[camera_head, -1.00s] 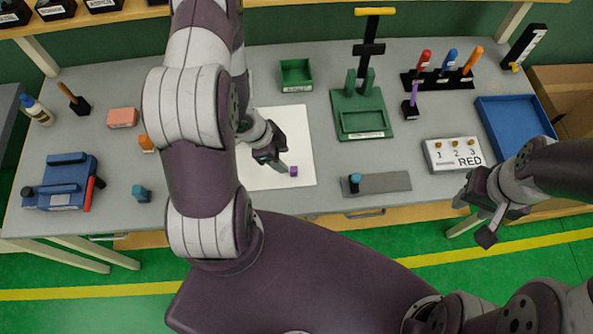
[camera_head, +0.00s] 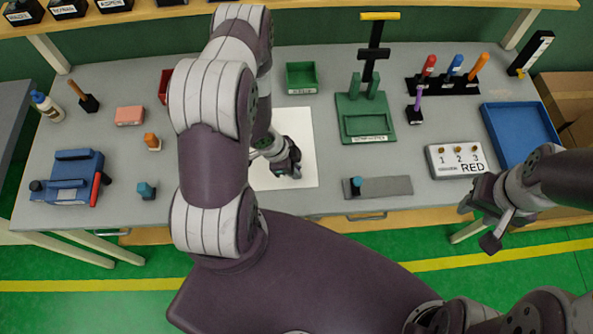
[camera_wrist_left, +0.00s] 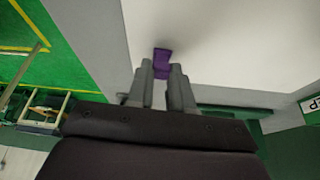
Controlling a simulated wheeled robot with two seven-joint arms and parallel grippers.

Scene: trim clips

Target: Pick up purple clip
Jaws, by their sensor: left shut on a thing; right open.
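The purple clip (camera_wrist_left: 163,58) shows in the left wrist view between the fingertips of my left gripper (camera_wrist_left: 162,72), with the white mat behind it. My left gripper (camera_head: 296,174) is shut on the clip over the white mat (camera_head: 303,130). In the head view the clip is hidden by the gripper. Whether the clip touches the mat is hard to tell. My right gripper (camera_head: 480,228) is open and empty, in front of the table's right part.
A green press (camera_head: 365,118) and a grey strip (camera_head: 390,186) with a blue-topped piece lie right of the mat. A green bin (camera_head: 301,78) stands behind it. A blue device (camera_head: 70,178) is at left, and a blue tray (camera_head: 520,131) at right.

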